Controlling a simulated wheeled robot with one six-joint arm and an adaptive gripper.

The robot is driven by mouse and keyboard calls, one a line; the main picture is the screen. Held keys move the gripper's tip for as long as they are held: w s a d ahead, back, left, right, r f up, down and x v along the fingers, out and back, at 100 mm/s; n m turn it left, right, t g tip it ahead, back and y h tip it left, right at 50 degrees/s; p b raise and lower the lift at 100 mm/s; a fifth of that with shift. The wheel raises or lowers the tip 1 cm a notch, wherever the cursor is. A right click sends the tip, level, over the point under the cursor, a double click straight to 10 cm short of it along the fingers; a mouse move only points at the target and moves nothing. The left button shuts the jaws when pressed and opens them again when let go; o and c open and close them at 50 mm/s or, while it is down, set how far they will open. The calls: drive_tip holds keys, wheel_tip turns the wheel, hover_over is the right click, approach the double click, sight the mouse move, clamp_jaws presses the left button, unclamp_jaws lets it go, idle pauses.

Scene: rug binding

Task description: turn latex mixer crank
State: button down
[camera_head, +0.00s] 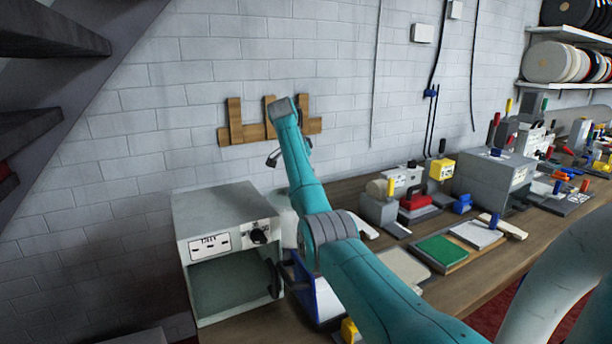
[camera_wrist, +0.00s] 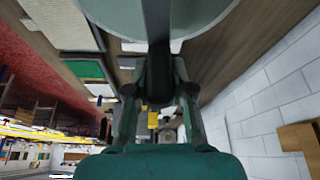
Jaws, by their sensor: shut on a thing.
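In the wrist view, my gripper (camera_wrist: 159,84) is shut on a dark upright bar, which I take to be the crank handle (camera_wrist: 157,30). The bar runs up between the two fingers, in front of a pale round vessel (camera_wrist: 205,18) at the top of the picture, likely the latex mixer. In the head view, a pale rounded vessel (camera_head: 287,226) shows partly behind my teal arm, beside the grey box. My arm hides most of it there. The gripper itself and its hold on the handle cannot be made out in the head view.
A grey box with a dark window and knob (camera_head: 221,213) stands left of my arm. The wooden bench (camera_head: 480,268) holds a green pad (camera_head: 442,249), a yellow block (camera_head: 441,167) and a larger grey machine (camera_head: 493,172). A wooden rack (camera_head: 236,130) hangs on the brick wall.

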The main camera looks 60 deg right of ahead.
idle(0.4)
drive_tip(key=c, duration=1)
unclamp_jaws()
